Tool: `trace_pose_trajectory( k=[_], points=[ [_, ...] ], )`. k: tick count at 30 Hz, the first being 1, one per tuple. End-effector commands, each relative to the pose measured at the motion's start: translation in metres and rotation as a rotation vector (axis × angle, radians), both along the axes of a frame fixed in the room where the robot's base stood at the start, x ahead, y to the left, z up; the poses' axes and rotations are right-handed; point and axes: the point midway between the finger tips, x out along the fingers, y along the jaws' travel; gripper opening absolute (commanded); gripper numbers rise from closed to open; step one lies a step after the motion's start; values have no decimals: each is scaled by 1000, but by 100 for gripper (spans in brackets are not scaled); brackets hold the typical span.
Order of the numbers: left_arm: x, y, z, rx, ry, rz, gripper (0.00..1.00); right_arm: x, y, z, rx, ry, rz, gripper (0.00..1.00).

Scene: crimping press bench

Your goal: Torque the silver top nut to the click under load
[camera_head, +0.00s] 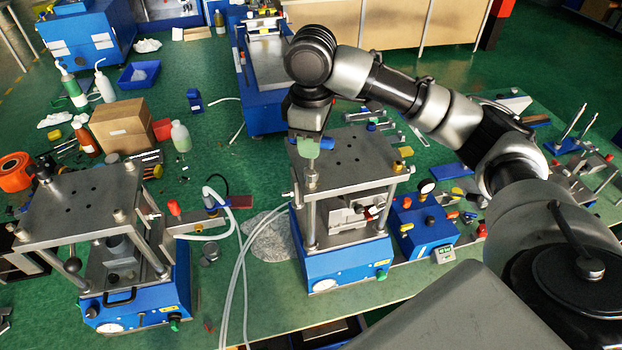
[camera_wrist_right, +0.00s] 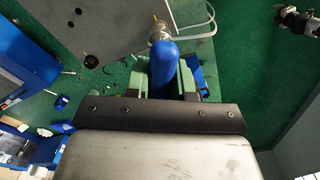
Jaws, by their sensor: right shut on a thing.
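The middle press has a grey top plate (camera_head: 352,160) on steel posts above a blue base (camera_head: 345,264). A silver nut (camera_head: 311,178) stands at the plate's front left corner. My right gripper (camera_head: 305,146), with green fingers, is above that corner, shut on a blue-handled tool (camera_head: 325,143). In the right wrist view the blue handle (camera_wrist_right: 165,68) lies between the fingers. Its far end meets a silver fitting (camera_wrist_right: 158,33) at the plate's edge; I cannot tell how they engage. The gripper partly hides this corner in the head view. My left gripper is not identifiable.
A second press (camera_head: 85,205) stands at left. A blue gauge box (camera_head: 425,228) sits right of the middle press. Clear hoses (camera_head: 238,265) run between the presses. A cardboard box (camera_head: 122,125) and bottles stand behind the left press. Tools lie on the green bench at right.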

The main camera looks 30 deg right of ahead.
Motion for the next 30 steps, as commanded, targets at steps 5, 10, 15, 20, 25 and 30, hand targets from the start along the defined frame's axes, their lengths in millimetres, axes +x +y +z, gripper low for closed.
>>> trace_pose_trajectory(
  k=[5,10,15,20,25,30],
  points=[
    [-2,0,0,1,3,0,57,0,0,1,0,-1,0,0],
    [-2,0,0,1,3,0,57,0,0,-2,1,-1,0,0],
    [-2,0,-1,1,3,0,57,0,0,-7,1,0,0,0],
    [-2,0,-1,1,3,0,57,0,0,-10,1,-1,0,0],
    [-2,0,-2,1,3,0,57,0,0,-15,1,-1,-1,0],
    [-2,0,-2,1,3,0,57,0,0,-19,0,0,-1,0]
  ],
)
